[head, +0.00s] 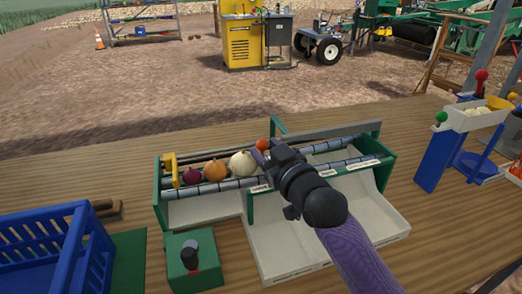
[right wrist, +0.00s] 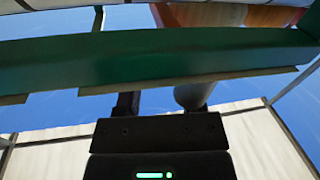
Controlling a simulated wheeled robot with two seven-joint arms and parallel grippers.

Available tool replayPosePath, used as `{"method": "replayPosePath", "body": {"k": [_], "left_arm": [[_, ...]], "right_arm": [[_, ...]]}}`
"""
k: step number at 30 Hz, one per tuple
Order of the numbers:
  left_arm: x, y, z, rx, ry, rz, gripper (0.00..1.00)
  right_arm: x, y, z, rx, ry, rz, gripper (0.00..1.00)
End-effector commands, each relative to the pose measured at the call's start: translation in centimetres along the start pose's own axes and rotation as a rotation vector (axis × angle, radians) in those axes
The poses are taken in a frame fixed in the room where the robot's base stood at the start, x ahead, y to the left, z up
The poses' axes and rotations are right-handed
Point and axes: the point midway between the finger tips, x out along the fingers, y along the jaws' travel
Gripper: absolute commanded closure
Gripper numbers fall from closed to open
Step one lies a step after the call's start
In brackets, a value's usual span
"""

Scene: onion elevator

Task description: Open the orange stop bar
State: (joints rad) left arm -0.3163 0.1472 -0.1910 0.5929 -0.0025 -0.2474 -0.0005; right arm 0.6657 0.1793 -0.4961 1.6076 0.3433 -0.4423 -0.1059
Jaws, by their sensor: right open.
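An orange-red knob (head: 262,145) stands at the middle of the green-framed onion rack (head: 388,172). It is the only orange part of a bar I can make out; the rest is hidden by my right gripper (head: 266,157). The gripper is open, its fingertips close beside the knob; I cannot tell if they touch. In the right wrist view, the fingers (right wrist: 160,100) are apart with nothing visible between them, and a green bar (right wrist: 160,62) hides their tips. An orange-brown surface (right wrist: 230,14) shows beyond it. My left gripper is not in view.
A red onion (head: 192,176), an orange onion (head: 215,170) and a white onion (head: 242,163) lie in a row beside a yellow bar (head: 170,170).

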Motion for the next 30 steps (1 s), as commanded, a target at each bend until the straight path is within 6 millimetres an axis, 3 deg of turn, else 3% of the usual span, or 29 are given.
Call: {"method": "replayPosePath", "body": {"k": [6,14,22,30], "left_arm": [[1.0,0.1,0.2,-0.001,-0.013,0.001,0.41],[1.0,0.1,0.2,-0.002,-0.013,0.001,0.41],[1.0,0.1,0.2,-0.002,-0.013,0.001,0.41],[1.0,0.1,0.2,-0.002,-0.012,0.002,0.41]], "right_arm": [[2.0,0.0,0.1,0.002,0.001,0.0,0.5],[2.2,0.1,-0.1,0.001,0.001,0.001,0.5],[2.2,0.1,-0.1,0.001,0.001,0.001,1.0],[2.2,0.1,0.0,0.001,0.0,0.001,1.0]]}}
